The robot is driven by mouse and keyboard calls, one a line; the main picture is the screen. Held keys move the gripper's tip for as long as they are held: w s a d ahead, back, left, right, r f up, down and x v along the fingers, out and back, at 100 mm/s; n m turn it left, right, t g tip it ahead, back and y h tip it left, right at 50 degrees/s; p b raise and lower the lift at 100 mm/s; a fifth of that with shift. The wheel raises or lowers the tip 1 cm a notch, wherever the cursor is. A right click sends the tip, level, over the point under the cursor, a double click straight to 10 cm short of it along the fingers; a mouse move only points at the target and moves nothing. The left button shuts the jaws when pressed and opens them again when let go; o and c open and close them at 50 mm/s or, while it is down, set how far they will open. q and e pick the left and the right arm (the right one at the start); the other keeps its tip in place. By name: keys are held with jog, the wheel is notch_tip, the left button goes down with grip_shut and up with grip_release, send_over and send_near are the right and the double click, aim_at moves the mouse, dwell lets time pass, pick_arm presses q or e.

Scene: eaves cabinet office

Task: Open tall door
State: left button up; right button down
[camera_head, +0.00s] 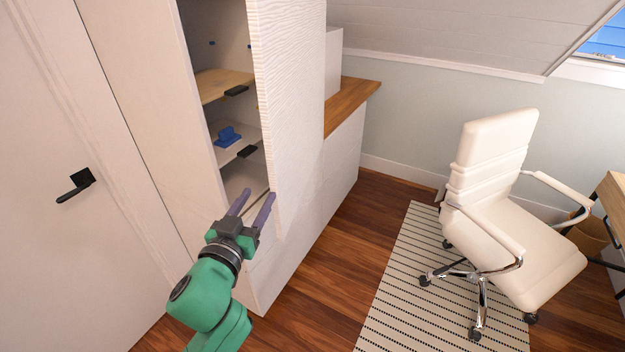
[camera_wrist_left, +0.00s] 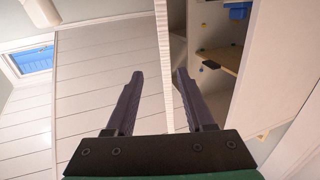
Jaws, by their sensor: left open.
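The tall door (camera_head: 290,90) is white with a wavy textured face and stands partly open on the tall cabinet (camera_head: 150,90). Shelves show through the gap. My left gripper (camera_head: 258,194) is open at the low part of the door's free edge, in front of the opening. In the left wrist view the door edge (camera_wrist_left: 165,65) shows upright between the two spread fingers (camera_wrist_left: 155,80). I cannot tell whether a finger touches the door. My right gripper is not in view.
Inside are a wooden shelf (camera_head: 222,84) and a blue object (camera_head: 228,137). A low cabinet with a wooden top (camera_head: 350,98) stands behind the door. A white office chair (camera_head: 510,200) stands on a striped rug (camera_head: 400,290) at right. Wood floor (camera_head: 325,245) lies between.

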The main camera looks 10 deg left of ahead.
aim_at(277, 160)
pick_arm(q)
jog(key=w, duration=0.2)
jog(key=w+p, duration=0.1)
jog(key=w, duration=0.2)
jog(key=w+p, duration=0.1)
jog(key=w, duration=0.1)
jog(key=shift+w+a+r, duration=0.1)
jog(key=shift+w+a, duration=0.15)
jog(key=shift+a, duration=0.1)
jog(key=w, duration=0.5)
jog(key=w+d, duration=0.1)
jog(key=w, duration=0.2)
jog(key=shift+d+f+p, duration=0.1)
jog(key=shift+f+p, duration=0.1)
jog(key=shift+p, duration=0.15)
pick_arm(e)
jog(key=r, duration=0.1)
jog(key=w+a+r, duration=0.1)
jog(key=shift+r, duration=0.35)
pick_arm(q)
jog(key=shift+s, duration=0.1)
grip_shut()
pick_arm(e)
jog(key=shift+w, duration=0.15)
